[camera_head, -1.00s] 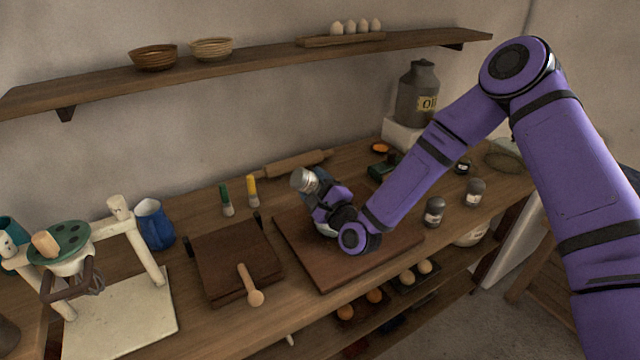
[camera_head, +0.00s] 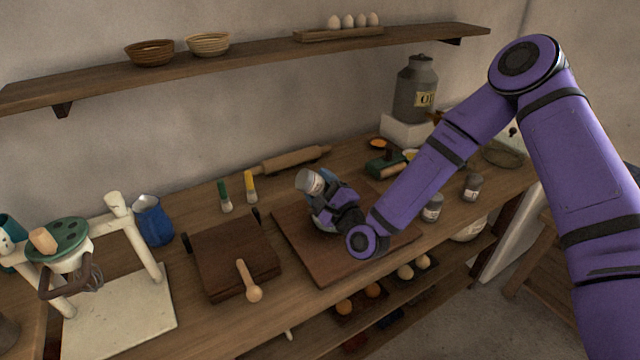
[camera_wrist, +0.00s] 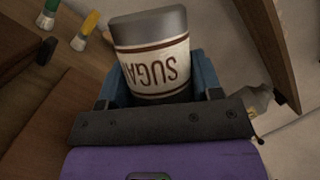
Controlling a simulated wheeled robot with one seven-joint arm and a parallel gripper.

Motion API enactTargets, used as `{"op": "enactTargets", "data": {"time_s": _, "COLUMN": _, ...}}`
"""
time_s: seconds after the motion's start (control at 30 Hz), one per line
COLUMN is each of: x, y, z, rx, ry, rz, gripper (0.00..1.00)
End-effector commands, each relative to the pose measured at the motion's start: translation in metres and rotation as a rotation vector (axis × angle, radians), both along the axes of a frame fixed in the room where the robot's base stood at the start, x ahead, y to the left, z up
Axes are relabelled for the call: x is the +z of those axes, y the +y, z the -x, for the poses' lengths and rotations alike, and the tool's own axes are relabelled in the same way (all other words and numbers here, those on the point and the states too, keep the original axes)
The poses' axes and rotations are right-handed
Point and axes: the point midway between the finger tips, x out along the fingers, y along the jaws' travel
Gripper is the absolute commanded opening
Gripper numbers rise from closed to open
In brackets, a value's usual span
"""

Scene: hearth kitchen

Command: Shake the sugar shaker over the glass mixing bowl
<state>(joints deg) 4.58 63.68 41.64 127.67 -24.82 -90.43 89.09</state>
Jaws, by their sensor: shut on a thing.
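My gripper (camera_head: 322,192) is shut on the sugar shaker (camera_head: 310,182), a small container with a grey end and a pale label. In the wrist view the sugar shaker (camera_wrist: 157,62) sits between the blue fingers of my gripper (camera_wrist: 160,88), and its label "SUGA..." reads upside down. The shaker is held tilted above the wooden board (camera_head: 290,245). I cannot clearly make out the glass mixing bowl; my gripper and wrist cover part of the board where something pale shows beneath.
A rolling pin (camera_head: 295,160) and two brushes (camera_head: 250,187) lie behind. Two small jars (camera_head: 432,208) stand right. A shelf (camera_head: 230,63) runs above.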

Motion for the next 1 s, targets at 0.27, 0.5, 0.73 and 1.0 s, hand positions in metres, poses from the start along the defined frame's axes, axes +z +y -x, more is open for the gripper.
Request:
{"op": "enactTargets", "data": {"time_s": 0.27, "x": 0.000, "y": -0.003, "z": -0.002, "rx": -0.002, "ry": 0.001, "rz": -0.001, "gripper": 0.32}}
{"op": "enactTargets", "data": {"time_s": 0.5, "x": 0.000, "y": 0.003, "z": 0.001, "rx": 0.001, "ry": 0.002, "rz": -0.001, "gripper": 0.32}}
{"op": "enactTargets", "data": {"time_s": 0.73, "x": 0.000, "y": -0.002, "z": -0.001, "rx": -0.001, "ry": 0.002, "rz": 0.000, "gripper": 0.32}}
{"op": "enactTargets", "data": {"time_s": 1.0, "x": 0.000, "y": -0.006, "z": -0.003, "rx": 0.000, "ry": 0.001, "rz": -0.001, "gripper": 0.32}}
